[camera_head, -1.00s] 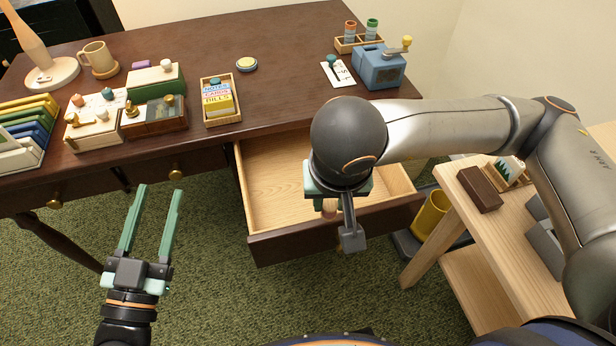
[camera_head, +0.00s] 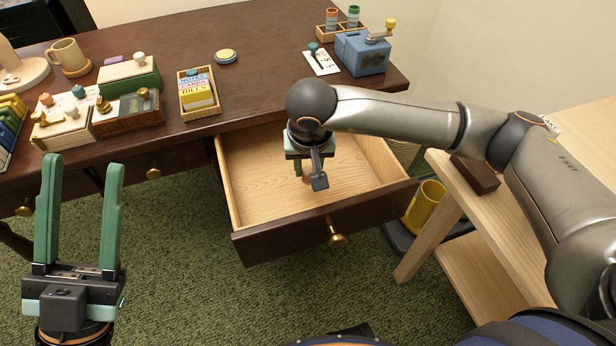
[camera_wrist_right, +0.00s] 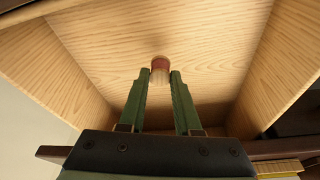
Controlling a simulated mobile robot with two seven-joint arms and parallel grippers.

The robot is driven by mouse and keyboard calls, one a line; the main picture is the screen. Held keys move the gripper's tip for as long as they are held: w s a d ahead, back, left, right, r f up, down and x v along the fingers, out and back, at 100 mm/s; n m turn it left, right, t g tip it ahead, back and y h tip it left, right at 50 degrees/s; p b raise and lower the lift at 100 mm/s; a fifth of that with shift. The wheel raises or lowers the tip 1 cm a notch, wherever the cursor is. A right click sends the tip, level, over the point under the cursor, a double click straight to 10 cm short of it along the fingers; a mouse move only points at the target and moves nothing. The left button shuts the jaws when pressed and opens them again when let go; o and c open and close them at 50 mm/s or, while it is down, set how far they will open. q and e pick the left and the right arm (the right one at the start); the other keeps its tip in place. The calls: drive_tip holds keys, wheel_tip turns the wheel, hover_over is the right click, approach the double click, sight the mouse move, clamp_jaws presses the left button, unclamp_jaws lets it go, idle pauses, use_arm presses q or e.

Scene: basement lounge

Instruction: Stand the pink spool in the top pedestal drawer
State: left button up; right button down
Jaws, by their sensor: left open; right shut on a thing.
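The top pedestal drawer (camera_head: 250,208) is pulled out from the dark desk, its light wood inside bare apart from the spool. My right gripper (camera_head: 305,170) points down into the drawer and is shut on the pink spool (camera_wrist_right: 160,66). In the right wrist view the spool sits between the green fingertips (camera_wrist_right: 161,78), with a pinkish-red band and a pale wooden end. In the head view the gripper hides most of it. I cannot tell if it touches the drawer floor. My left gripper (camera_head: 84,163) is open and empty, left of the drawer.
The desk top (camera_head: 270,85) holds a card box (camera_head: 199,95), a blue sharpener (camera_head: 362,53), a mug (camera_head: 68,55) and a small rack with two spools (camera_head: 338,35). A light wood table (camera_head: 480,215) and a yellow bin (camera_head: 424,205) stand right of the drawer.

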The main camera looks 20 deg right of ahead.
sight(308, 172)
drive_tip(key=shift+w+f, duration=0.2)
drive_tip(key=shift+f, duration=0.05)
drive_tip(key=shift+s+b+x, duration=0.1)
drive_tip(key=shift+b+x, duration=0.2)
drive_tip(key=shift+x, duration=0.6)
drive_tip(key=shift+s+b+x, duration=0.15)
drive_tip(key=shift+b+x, duration=0.15)
drive_tip(key=shift+x, duration=0.55)
drive_tip(key=shift+f, duration=0.15)
drive_tip(key=shift+f, duration=0.15)
drive_tip(key=c, duration=0.6)
unclamp_jaws()
